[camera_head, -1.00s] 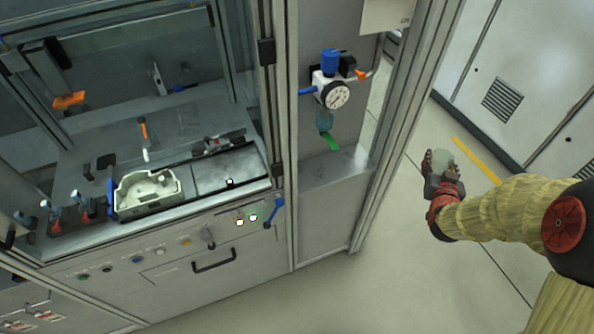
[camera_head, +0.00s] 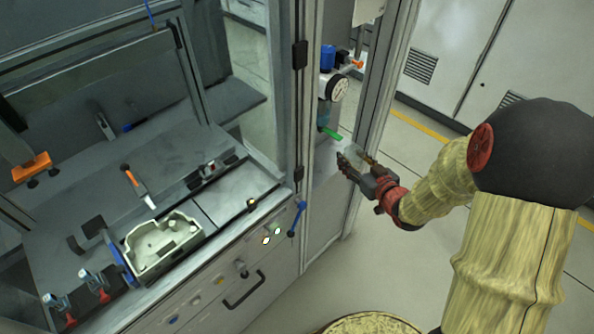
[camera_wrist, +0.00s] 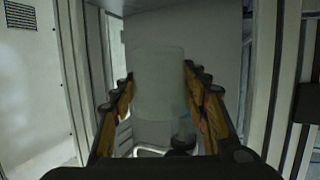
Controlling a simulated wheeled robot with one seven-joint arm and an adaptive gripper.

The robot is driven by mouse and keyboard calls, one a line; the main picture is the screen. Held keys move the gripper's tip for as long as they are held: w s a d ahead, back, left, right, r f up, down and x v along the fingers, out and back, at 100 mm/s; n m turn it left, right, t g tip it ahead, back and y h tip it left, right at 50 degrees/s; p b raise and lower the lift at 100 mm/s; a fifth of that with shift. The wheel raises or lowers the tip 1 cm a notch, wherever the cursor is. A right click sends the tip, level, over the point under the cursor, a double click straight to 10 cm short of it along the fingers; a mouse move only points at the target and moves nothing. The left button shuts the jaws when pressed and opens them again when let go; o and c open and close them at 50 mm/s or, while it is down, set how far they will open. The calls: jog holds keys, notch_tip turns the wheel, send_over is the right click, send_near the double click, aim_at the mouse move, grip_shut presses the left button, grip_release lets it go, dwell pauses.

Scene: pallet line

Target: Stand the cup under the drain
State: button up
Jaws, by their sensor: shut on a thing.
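My gripper (camera_head: 355,163) is shut on a translucent pale cup (camera_head: 355,153), which it holds in front of the narrow bay with the air unit. In the wrist view the cup (camera_wrist: 160,85) sits between the two fingers. The drain is the green lever (camera_head: 332,134) under the bowl of the air unit (camera_head: 333,87), with its blue knob and round gauge. The cup is right of the drain and slightly lower in the head view. The fingers hide part of the cup. I cannot tell whether it touches the ledge (camera_head: 325,167) below.
A metal frame post (camera_head: 300,100) stands left of the bay and another post (camera_head: 383,80) stands right behind my gripper. A workbench with a pale tray-like housing (camera_head: 160,245) lies to the left. White cabinets (camera_head: 450,50) stand behind.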

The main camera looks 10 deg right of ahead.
jog(key=shift+w+a+f+y, duration=0.1)
jog(key=shift+a+y, duration=0.1)
jog(key=shift+a, duration=0.25)
jog(key=shift+w+a+f+y, duration=0.1)
jog(key=shift+a+y, duration=0.1)
jog(key=shift+a, duration=0.25)
jog(key=w+a+f+b, duration=0.1)
jog(key=w+f, duration=0.2)
jog(key=w+a+f+b, duration=0.2)
jog(key=w, duration=0.2)
jog(key=w+a+f+b, duration=0.2)
jog(key=w+f, duration=0.1)
jog(key=w, duration=0.1)
jog(key=shift+w+a+f, duration=0.1)
jog(key=shift+a+f, duration=0.15)
jog(key=shift+f, duration=0.1)
jog(key=shift+w+a+f+b, duration=0.1)
jog(key=shift+w+f+b, duration=0.1)
jog(key=shift+b, duration=0.15)
jog(key=shift+w+f+b, duration=0.15)
jog(key=shift+f+b, duration=0.85)
jog(key=shift+f, duration=0.75)
jog(key=shift+f, duration=0.2)
jog(key=o, duration=1)
jog(key=shift+r, duration=0.15)
